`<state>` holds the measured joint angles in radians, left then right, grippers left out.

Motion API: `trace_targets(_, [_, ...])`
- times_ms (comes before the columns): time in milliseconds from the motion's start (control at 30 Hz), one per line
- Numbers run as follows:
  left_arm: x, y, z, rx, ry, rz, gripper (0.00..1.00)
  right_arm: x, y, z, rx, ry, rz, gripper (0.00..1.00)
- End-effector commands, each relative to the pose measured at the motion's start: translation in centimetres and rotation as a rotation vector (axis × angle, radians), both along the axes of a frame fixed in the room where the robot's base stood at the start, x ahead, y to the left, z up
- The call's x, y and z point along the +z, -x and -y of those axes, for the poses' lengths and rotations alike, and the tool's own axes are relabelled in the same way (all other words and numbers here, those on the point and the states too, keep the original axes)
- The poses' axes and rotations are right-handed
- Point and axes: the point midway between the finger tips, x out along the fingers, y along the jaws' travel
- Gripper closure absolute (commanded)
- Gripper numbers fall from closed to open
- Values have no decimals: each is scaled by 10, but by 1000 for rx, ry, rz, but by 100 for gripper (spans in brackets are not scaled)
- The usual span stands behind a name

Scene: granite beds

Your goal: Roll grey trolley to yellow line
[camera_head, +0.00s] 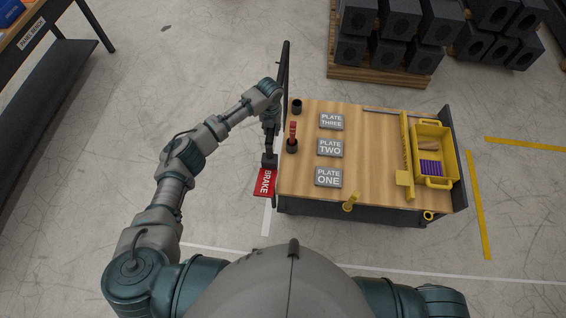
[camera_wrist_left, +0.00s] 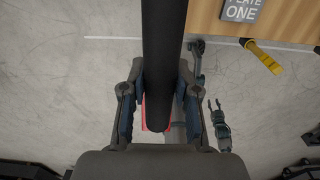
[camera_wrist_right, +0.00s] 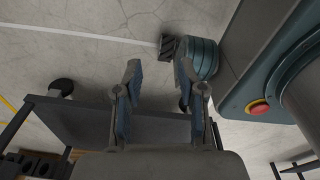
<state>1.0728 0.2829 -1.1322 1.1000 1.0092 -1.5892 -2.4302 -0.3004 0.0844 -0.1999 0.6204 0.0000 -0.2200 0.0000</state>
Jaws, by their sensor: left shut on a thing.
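The trolley (camera_head: 310,190) has a wood top, dark sides and a black push handle (camera_head: 285,70) along its left end. My left gripper (camera_head: 270,158) is shut on this handle; in the left wrist view the black bar (camera_wrist_left: 164,60) runs between its fingers. A red BRAKE plate (camera_head: 265,183) sits low beside the handle, mostly hidden in the left wrist view. The yellow line (camera_head: 478,205) lies on the floor right of the trolley, with a gap between them. My right gripper (camera_wrist_right: 160,88) is open and empty near a dark trolley surface (camera_wrist_right: 85,122); the head view hides it.
Plates ONE (camera_head: 328,177), TWO (camera_head: 330,148) and THREE (camera_head: 331,121) and a yellow bin (camera_head: 447,150) are on the trolley. A pallet (camera_head: 380,77) of dark blocks stands behind it. The panel bench (camera_head: 35,30) is at the far left. Floor right of the trolley is clear.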

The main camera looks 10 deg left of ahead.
Motion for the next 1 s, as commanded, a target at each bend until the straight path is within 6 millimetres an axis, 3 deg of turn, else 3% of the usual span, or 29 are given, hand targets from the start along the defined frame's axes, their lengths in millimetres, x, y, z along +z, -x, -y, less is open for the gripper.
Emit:
trace_targets(300, [-2,3,28,-9,9,-3,100,-3,0,-10,-3,-11,0,60])
trace_targets(1000, [-3,3,56,-7,9,-5,100,-10,1,2,1,2,-2,60])
